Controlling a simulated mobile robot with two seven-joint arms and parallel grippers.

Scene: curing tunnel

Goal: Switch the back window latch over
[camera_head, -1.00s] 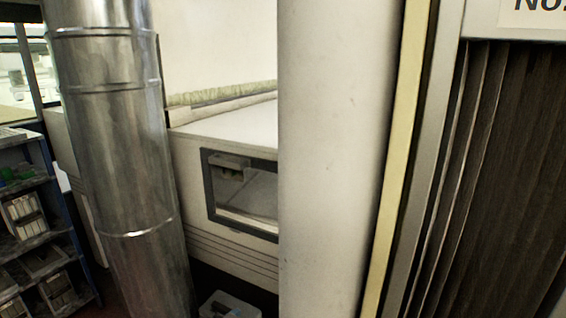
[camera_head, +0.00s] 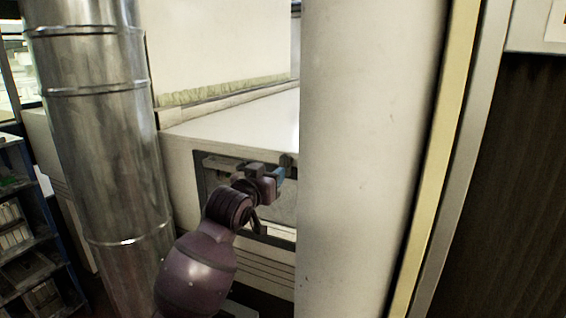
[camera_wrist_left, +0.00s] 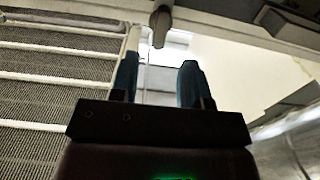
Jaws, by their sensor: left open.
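My left gripper (camera_head: 278,174) is at the upper right part of the dark-framed window (camera_head: 200,182) in the pale housing. In the left wrist view the gripper (camera_wrist_left: 157,66) is open and empty, its two blue fingers apart. A small rounded grey lever, seemingly the latch (camera_wrist_left: 160,28), hangs from a pale bar just beyond the fingertips, roughly in line with the gap and not between the fingers. In the head view a small dark piece, probably the same latch (camera_head: 287,160), sits just above the gripper. My arm covers much of the window. My right gripper is not in view.
A pale upright post (camera_head: 365,150) stands close on the right and hides the housing's right end. A shiny metal duct (camera_head: 100,130) stands on the left, with a shelf rack (camera_head: 30,240) beyond it. The housing's flat top (camera_head: 235,122) is clear.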

